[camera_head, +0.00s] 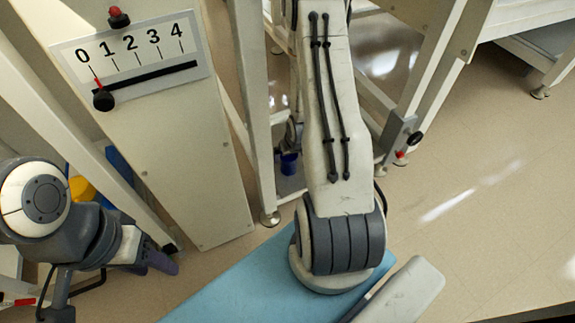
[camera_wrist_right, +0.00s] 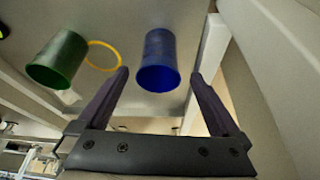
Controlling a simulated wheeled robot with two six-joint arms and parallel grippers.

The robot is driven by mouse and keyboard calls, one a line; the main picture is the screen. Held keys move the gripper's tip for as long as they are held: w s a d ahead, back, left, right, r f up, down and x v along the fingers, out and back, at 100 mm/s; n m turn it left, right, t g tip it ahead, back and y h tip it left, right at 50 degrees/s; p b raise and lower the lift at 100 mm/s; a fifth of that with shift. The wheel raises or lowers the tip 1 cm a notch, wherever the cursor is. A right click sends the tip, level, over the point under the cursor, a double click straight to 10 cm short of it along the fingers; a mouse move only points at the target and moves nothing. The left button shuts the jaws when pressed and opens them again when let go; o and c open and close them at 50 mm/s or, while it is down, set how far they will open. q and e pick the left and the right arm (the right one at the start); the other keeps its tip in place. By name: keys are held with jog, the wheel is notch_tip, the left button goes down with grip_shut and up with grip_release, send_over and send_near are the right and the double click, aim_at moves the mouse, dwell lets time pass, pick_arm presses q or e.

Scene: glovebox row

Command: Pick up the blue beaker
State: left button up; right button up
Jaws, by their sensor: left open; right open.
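The blue beaker (camera_wrist_right: 158,58) shows in the right wrist view, ahead of my right gripper (camera_wrist_right: 160,74) and lined up between its two fingertips. The fingers are spread apart with nothing held, and I see no contact with the beaker. A small blue object, seemingly the same beaker (camera_head: 289,164), shows in the head view beside my right arm, low between the pale frame legs. My right gripper is not clearly visible in the head view. My left gripper (camera_head: 162,262) is at the lower left of the head view, open, away from the beaker.
A green beaker (camera_wrist_right: 57,60) and a yellow ring (camera_wrist_right: 103,55) lie left of the blue beaker in the right wrist view. A pale post (camera_wrist_right: 207,52) stands close on its right. A panel with a 0–4 scale (camera_head: 130,55) stands left in the head view. Floor at right is clear.

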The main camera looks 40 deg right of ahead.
jog(key=shift+x, duration=0.8)
jog(key=b+x, duration=0.4)
jog(key=shift+s+f+b, duration=0.15)
jog(key=shift+f+b, duration=0.15)
jog(key=shift+f, duration=0.15)
jog(key=shift+r, duration=0.1)
jog(key=shift+c, duration=0.3)
jog(key=c, duration=1.2)
jog(key=shift+r, duration=0.1)
